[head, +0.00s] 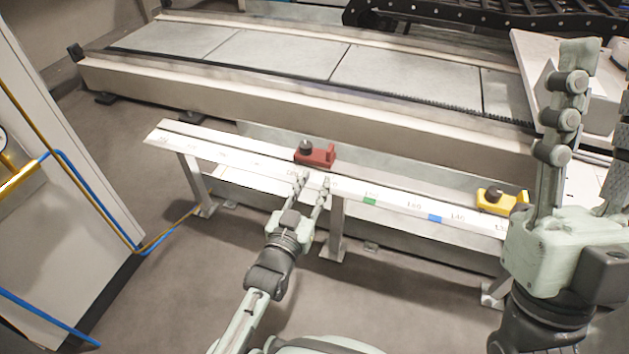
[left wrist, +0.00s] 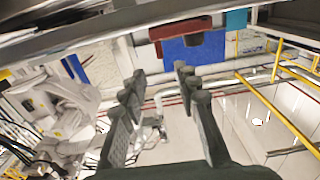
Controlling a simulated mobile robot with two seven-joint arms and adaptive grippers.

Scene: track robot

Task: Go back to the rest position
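My left gripper (head: 313,182) is open and empty, just in front of the white marked rail (head: 228,156) and below the red block. Its parted fingers also show in the left wrist view (left wrist: 160,76), with nothing between them. The red block (head: 319,156) with a black knob sits on the rail. It seems to show at the top of the left wrist view (left wrist: 180,28), beyond the fingertips. My right gripper (head: 590,135) is raised close to the camera at the right edge. Its fingers stand apart and empty, one cut off by the frame.
A yellow block (head: 503,201) with a black knob sits on the rail's right part. Green (head: 370,201) and blue (head: 435,218) marks lie between the blocks. A long track bed (head: 280,52) runs behind. A cabinet (head: 55,200) with hoses stands left. The floor in front is clear.

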